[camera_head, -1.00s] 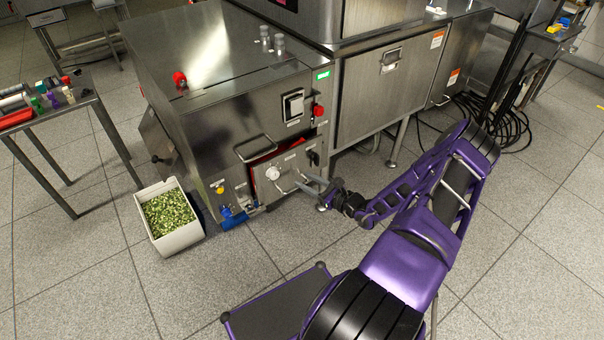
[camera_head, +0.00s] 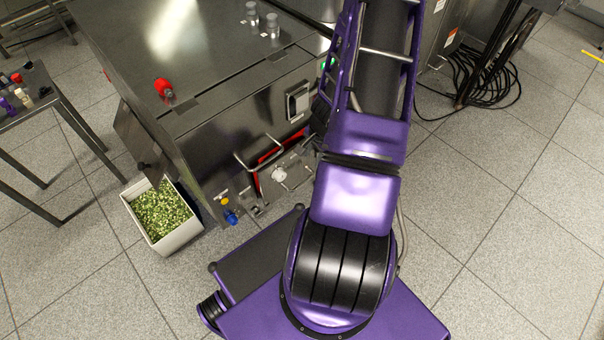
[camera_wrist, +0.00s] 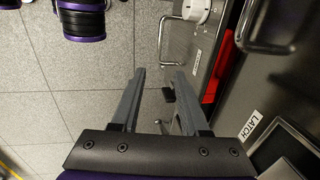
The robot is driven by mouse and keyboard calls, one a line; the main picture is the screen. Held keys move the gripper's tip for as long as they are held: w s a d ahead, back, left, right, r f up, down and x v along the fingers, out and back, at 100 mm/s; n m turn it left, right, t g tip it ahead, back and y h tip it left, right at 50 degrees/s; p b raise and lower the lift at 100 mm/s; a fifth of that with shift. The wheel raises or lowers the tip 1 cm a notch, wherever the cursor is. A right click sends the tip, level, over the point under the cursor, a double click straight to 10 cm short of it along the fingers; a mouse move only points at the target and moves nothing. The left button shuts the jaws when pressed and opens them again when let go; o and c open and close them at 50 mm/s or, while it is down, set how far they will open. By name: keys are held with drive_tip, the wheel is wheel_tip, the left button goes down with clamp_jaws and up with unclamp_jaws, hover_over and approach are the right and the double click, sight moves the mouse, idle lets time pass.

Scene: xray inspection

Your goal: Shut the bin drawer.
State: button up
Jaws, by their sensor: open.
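The bin drawer (camera_head: 290,178) is a metal front low on the steel machine, with a white round knob and a bar handle. It stands partly open, and its red inside shows along the top edge. In the wrist view the drawer (camera_wrist: 207,35) is at the top right, with the red strip (camera_wrist: 213,85) beside its edge. My gripper (camera_wrist: 160,74) is open and empty, its two fingers spread beside the drawer front over the floor. My arm hides the gripper in the head view. I cannot tell whether a finger touches the drawer.
A white bin of green pieces (camera_head: 127,203) stands on the floor at left, by an open flap. A side table (camera_head: 50,100) is further left. Black cables (camera_head: 490,90) lie at right.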

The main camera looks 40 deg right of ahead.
sight(304, 181)
drive_tip(key=w+f, duration=0.1)
drive_tip(key=f, duration=0.4)
drive_tip(key=w+f+b, duration=0.1)
drive_tip(key=f, duration=0.4)
drive_tip(key=w+f, duration=0.1)
drive_tip(key=f, duration=0.5)
drive_tip(key=shift+a+b, duration=0.2)
drive_tip(key=shift+b, duration=0.1)
clamp_jaws()
idle(0.6)
